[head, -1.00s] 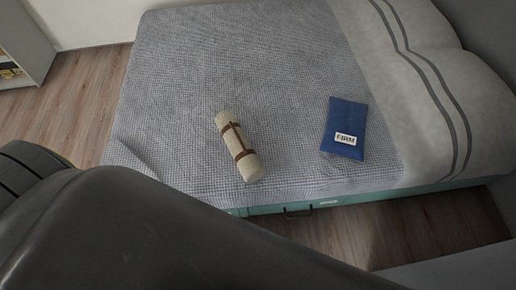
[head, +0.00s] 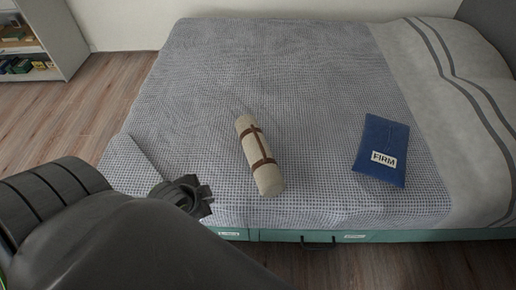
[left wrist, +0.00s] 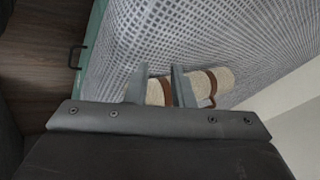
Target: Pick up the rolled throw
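The rolled throw (head: 259,157) is a cream roll with brown straps, lying on the checked bed cover left of the blue pouch. My left gripper (head: 203,196) is over the bed's front edge, left of the throw and apart from it. In the left wrist view the two fingers of my left gripper (left wrist: 156,90) are spread. The throw (left wrist: 222,80) shows beyond and between them, partly hidden by the fingers, and nothing is gripped. My right gripper is not in view.
A blue pouch labelled FIRM (head: 383,150) lies right of the throw. The bed (head: 290,70) has a green base with a drawer handle (head: 318,243). A shelf unit (head: 52,40) stands back left. Wooden floor (head: 110,95) shows left and in front.

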